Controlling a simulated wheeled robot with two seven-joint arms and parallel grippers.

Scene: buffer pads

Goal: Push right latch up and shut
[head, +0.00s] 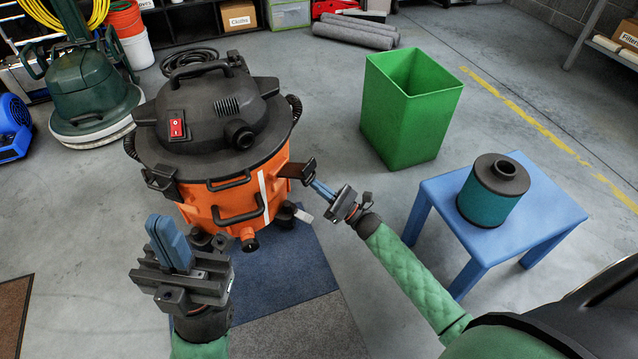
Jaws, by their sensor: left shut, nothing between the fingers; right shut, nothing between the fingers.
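A shop vacuum with an orange drum (205,205) and a black lid (210,115) stands on the floor. Its right latch (304,167) is a dark piece that sticks out sideways from the drum's right side, just below the lid rim. The left latch (160,180) lies against the rim. My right gripper (314,184) is shut and empty, its blue fingertips just below the outer end of the right latch; I cannot tell whether they touch it. My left gripper (158,222) is shut and empty, with its blue fingers pointing up in front of the drum's left side.
A blue table (545,215) with a teal filter (490,198) stands at the right. An open green bin (408,120) is behind it. A blue mat (290,270) lies under the vacuum. A green floor machine (85,85) is at the back left. The floor between vacuum and bin is clear.

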